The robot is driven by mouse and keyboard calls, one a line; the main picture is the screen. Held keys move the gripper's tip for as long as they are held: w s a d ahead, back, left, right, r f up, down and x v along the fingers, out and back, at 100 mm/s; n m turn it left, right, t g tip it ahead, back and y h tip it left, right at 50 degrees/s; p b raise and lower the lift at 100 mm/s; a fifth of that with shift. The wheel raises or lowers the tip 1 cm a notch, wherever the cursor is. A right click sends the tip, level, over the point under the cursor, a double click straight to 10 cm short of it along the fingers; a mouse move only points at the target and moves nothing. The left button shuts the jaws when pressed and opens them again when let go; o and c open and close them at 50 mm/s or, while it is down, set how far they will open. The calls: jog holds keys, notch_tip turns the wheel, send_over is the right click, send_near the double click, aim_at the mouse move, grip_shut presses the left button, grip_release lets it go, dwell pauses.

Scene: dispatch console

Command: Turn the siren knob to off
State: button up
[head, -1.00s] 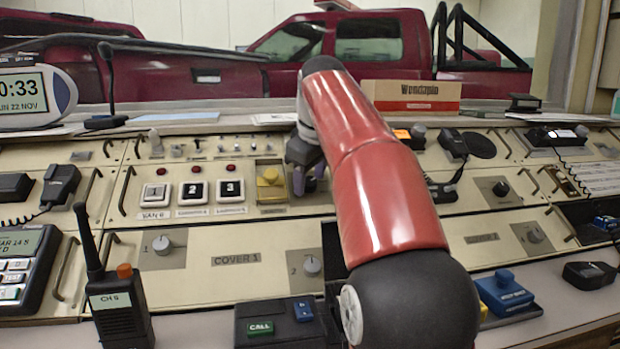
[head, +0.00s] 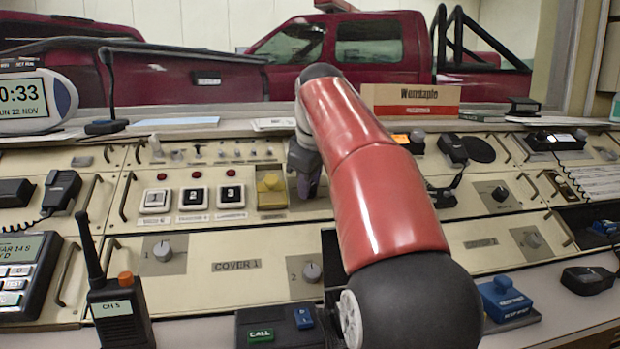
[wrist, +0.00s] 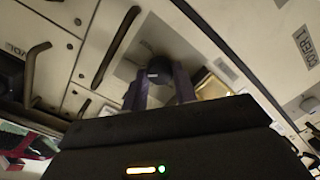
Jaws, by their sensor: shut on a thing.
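My gripper (wrist: 160,90) shows in the wrist view with its two purple-grey fingers on either side of a dark round knob (wrist: 159,68). The fingers are shut on this knob, which stands on a light plate in the console panel and has a small pale mark on its face. No label for it is readable, but it is the only knob at my fingers, so I take it as the siren knob. In the head view my gripper (head: 307,184) is at the upper panel, right of the yellow switch. The knob is hidden there behind my gripper and arm.
A yellow switch (head: 270,188) sits close left of my gripper, with numbered buttons (head: 194,197) beyond it. Grey knobs 1 (head: 162,251) and 2 (head: 312,271) flank the COVER 1 panel (head: 236,266) below. A handheld radio (head: 117,309) stands in front at left.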

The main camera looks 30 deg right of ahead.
jog(key=n+p, duration=0.1)
jog(key=n, duration=0.1)
jog(key=shift+a+r+n, duration=0.1)
jog(key=shift+r+n, duration=0.05)
jog(key=shift+n, duration=0.15)
jog(key=n+p, duration=0.2)
jog(key=n, duration=0.2)
jog(key=shift+h, duration=0.3)
jog(key=n+p, duration=0.1)
jog(key=n, duration=0.2)
jog(key=n+p, duration=0.1)
jog(key=n, duration=0.2)
jog(key=shift+s+a+f+n, duration=0.1)
jog(key=shift+f+n, duration=0.1)
jog(key=shift+n, duration=0.2)
jog(key=n, duration=0.4)
jog(key=shift+f+t+h+p, duration=0.1)
jog(key=shift+t+h+p, duration=0.2)
jog(key=shift+s+n, duration=0.15)
jog(key=shift+n, duration=2.05)
jog(key=shift+f, duration=0.1)
jog(key=o, duration=1)
